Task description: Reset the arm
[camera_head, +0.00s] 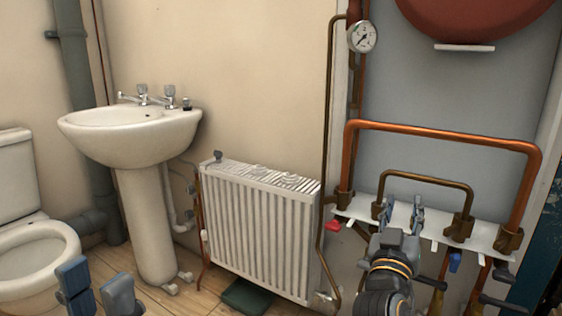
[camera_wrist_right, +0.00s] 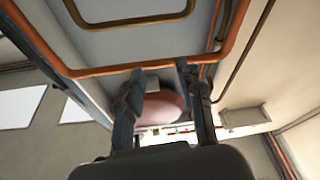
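My left gripper (camera_head: 97,284) shows at the bottom left of the head view, with its two fingers apart and nothing between them. Its arm is out of frame. My right gripper (camera_head: 402,208) is in front of the pipework at the lower right, with fingers pointing away and apart. In the right wrist view its fingers (camera_wrist_right: 160,75) are also apart, with no object held. In the head view its tips overlap the white pipe bracket (camera_head: 352,212) and lie inside the outline of the small copper loop (camera_head: 430,180); contact cannot be told.
A large copper pipe (camera_head: 440,132), pressure gauge (camera_head: 362,36) and red vessel (camera_head: 470,15) are around the right arm. A red valve handle (camera_head: 333,226) and blue one (camera_head: 455,262) are nearby. A radiator (camera_head: 258,235), sink (camera_head: 130,135) and toilet (camera_head: 35,255) stand to the left.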

